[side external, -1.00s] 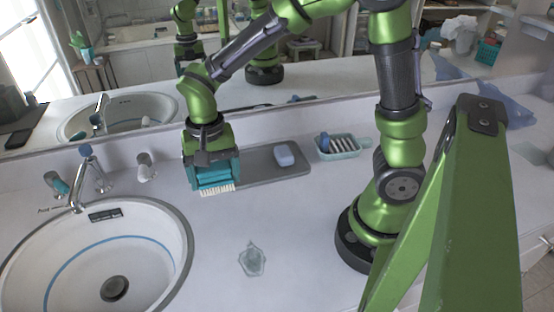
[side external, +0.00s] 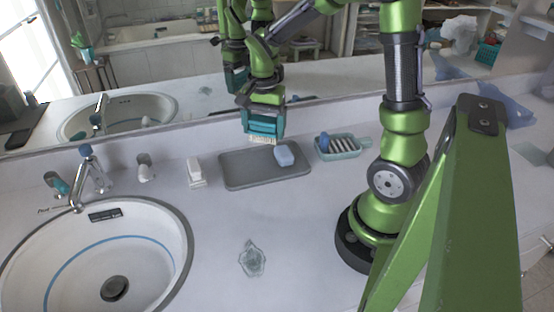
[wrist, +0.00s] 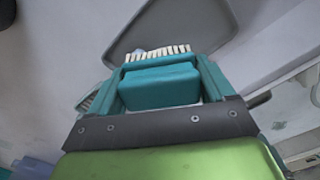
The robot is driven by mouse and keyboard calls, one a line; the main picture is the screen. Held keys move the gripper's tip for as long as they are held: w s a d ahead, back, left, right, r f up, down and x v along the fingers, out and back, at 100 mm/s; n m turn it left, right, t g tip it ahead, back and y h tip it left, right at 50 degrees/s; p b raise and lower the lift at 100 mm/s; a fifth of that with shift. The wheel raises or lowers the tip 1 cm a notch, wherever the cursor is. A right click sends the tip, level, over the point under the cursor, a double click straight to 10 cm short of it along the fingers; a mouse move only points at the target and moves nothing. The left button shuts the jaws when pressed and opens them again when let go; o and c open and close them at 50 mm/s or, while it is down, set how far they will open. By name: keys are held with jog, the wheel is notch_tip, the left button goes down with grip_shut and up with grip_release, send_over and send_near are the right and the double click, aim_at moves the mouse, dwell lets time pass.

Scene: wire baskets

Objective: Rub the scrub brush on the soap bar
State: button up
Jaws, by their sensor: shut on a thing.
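My gripper (side external: 264,118) is shut on a teal scrub brush (side external: 266,128) with pale bristles pointing down. In the wrist view the brush (wrist: 160,85) sits between the teal fingers, with its bristles (wrist: 158,54) at the far edge. The light blue soap bar (side external: 284,155) lies on the right part of a grey tray (side external: 245,177). The bristles show just up and left of the soap in the side view. I cannot tell whether they touch. In the wrist view only a small pale piece, probably the soap (wrist: 138,53), shows behind the bristles.
A teal dish (side external: 345,153) with a blue item stands right of the tray. A white upright object (side external: 195,172) stands left of it, near the faucet (side external: 92,175) and sink (side external: 165,225). A clear glass-like piece (side external: 252,259) lies in front. The mirror is behind.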

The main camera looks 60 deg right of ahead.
jog(key=s+d+m, duration=0.2)
jog(key=s+d, duration=0.1)
jog(key=d, duration=0.2)
send_over(284, 151)
jog(key=shift+f, duration=2.95)
jog(key=shift+f, duration=0.6)
notch_tip(284, 151, up, 7)
dwell(0.3)
dwell(0.5)
